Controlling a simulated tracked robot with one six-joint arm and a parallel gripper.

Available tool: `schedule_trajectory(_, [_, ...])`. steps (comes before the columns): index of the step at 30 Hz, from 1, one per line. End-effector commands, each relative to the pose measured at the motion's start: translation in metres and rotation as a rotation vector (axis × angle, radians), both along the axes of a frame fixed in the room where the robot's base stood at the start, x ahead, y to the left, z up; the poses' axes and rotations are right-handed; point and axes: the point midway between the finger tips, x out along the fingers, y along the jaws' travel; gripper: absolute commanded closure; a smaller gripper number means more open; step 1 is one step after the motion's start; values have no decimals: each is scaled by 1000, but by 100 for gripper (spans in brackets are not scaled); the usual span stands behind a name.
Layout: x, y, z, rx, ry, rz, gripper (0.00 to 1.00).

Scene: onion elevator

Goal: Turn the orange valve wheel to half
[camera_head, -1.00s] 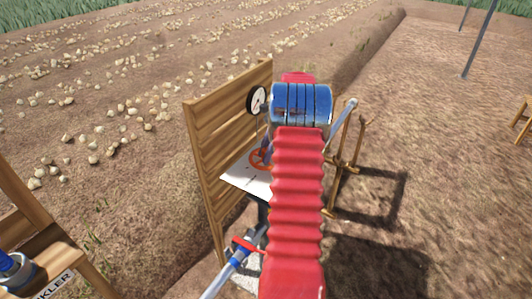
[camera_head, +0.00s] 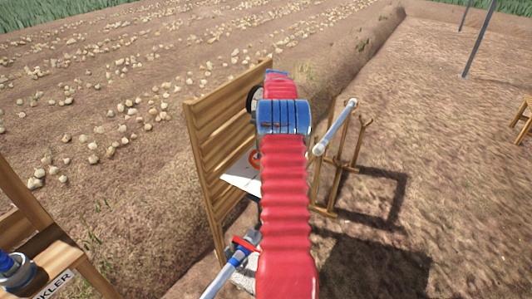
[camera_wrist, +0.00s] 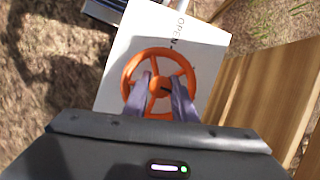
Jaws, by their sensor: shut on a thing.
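The orange valve wheel (camera_wrist: 127,84) lies over a white plate (camera_wrist: 112,75) in the wrist view. The word "OPEN" is printed on the plate beyond the wheel. My gripper (camera_wrist: 160,92) reaches over the near part of the wheel, and its two fingers are shut on the wheel near its hub. The fingers hide part of the rim and spokes. In the head view a small part of the wheel (camera_head: 254,159) shows beside my red arm, above the white plate (camera_head: 240,181).
A wooden board (camera_head: 228,125) stands left of the plate, with a round gauge (camera_head: 255,99) partly hidden by my arm. A wooden stand with a grey bar (camera_head: 336,126) stands right of my arm. A blue and grey pipe (camera_head: 233,266) with a red lever is below. Open soil lies right.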

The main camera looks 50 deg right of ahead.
Motion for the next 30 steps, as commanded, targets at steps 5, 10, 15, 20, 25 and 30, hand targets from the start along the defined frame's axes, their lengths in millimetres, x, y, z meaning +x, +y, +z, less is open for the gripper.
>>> schedule_trajectory(5, [1,-2,2,-7,-5,45,98])
schedule_trajectory(10, [1,-2,2,-8,-5,56,98])
schedule_trajectory(15, [2,-2,2,-8,-7,56,98])
schedule_trajectory(20, [2,-2,2,-9,-6,55,72])
schedule_trajectory(25, [1,-1,1,-5,-3,56,68])
schedule_trajectory(30, [1,-1,1,-3,-3,56,68])
